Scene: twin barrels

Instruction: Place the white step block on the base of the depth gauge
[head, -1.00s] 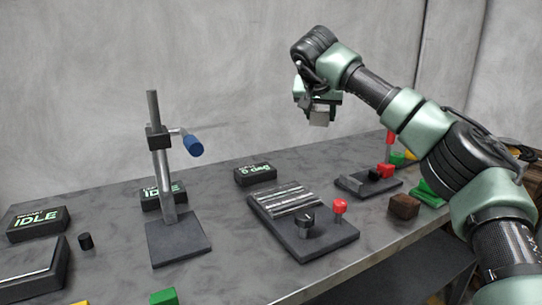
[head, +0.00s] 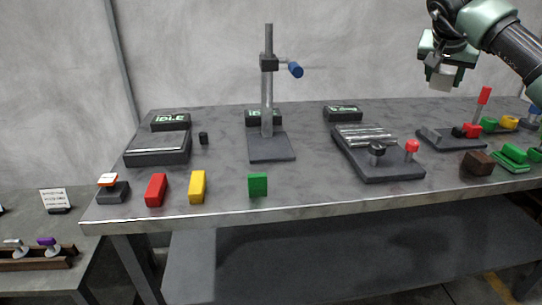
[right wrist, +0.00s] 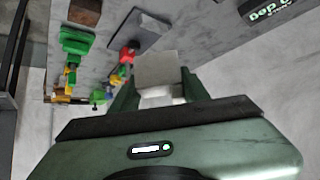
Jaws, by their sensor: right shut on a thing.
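The depth gauge (head: 267,85) stands upright near the middle of the table in the head view, with a post and a blue handle. Its flat dark base (head: 271,149) is bare. My right gripper (head: 443,84) is shut on the white step block (head: 443,74) and holds it in the air above the right part of the table, to the right of the gauge. In the right wrist view the white block (right wrist: 158,70) sits between the fingers of the right gripper (right wrist: 155,88). My left gripper is in neither view.
A dark fixture with rods and knobs (head: 375,172) lies between gauge and gripper. Red (head: 156,189), yellow (head: 198,187) and green (head: 258,185) blocks stand along the front edge. A brown block (head: 478,163) is at right. Table around the gauge base is mostly clear.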

